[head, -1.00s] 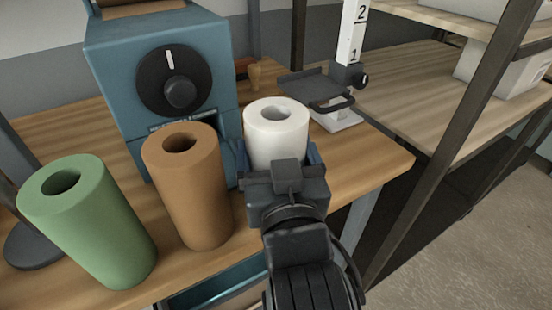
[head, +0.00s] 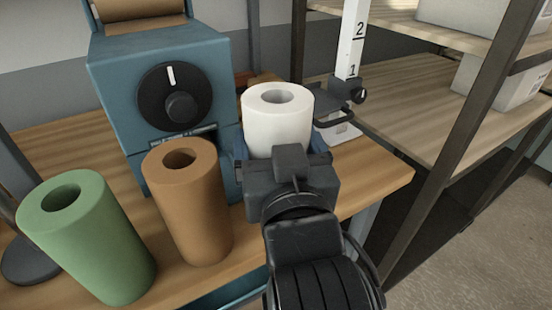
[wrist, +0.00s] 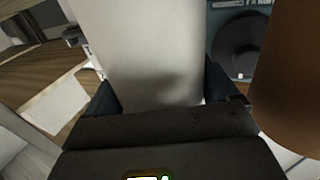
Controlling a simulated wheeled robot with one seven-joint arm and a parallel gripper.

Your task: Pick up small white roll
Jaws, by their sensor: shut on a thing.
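The small white roll (head: 277,122) stands upright between the fingers of my gripper (head: 281,150) in the head view. My gripper is shut on its sides, and the gripper body hides the roll's lower part. In the wrist view the white roll (wrist: 150,60) fills the middle between the two dark fingers. The roll appears raised above the wooden table (head: 362,185), though its bottom edge is hidden.
A blue machine (head: 215,80) with a black dial is behind. A scale-like stand (head: 350,70) is behind right, near a shelf post (head: 470,110).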

